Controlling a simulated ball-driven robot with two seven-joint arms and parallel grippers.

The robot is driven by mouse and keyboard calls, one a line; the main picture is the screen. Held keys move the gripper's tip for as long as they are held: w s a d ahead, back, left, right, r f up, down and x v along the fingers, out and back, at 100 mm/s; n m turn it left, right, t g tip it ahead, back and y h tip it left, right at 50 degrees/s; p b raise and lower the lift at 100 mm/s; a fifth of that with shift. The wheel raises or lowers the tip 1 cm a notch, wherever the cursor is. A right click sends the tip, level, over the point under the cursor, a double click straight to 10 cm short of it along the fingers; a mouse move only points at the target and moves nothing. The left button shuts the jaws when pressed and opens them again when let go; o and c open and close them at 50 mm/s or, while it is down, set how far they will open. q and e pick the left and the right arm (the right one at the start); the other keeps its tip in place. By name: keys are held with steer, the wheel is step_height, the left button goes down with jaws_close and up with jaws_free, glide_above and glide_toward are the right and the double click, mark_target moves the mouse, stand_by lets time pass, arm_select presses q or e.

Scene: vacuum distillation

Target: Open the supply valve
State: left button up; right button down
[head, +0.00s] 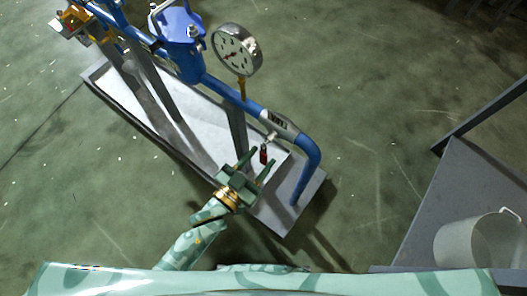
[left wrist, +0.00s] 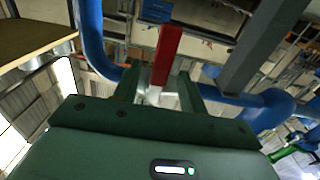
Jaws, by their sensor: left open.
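The supply valve sits on the blue pipe (head: 309,148), near the bend at its right end. Its red handle (head: 264,155) hangs down below the silver valve body (head: 272,137). My left gripper (head: 265,157) is open, with its two fingers reaching up on either side of the handle. In the left wrist view the red handle (left wrist: 166,55) stands between the open fingers of the left gripper (left wrist: 160,72), with clear gaps on both sides. I cannot tell how deep the handle lies between the fingertips. My right gripper is not in view.
A round pressure gauge (head: 237,50) and a blue vessel (head: 181,38) stand along the pipe. Grey posts rise from a grey tray (head: 300,191) below it. A pale bucket (head: 478,240) stands on a grey surface at the right. The green floor is clear around the tray.

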arm_select(q)
steer(key=shift+x, duration=1.1)
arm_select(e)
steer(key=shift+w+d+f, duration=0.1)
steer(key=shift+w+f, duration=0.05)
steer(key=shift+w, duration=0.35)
arm_select(q)
steer(key=shift+c, duration=0.3)
jaws_close()
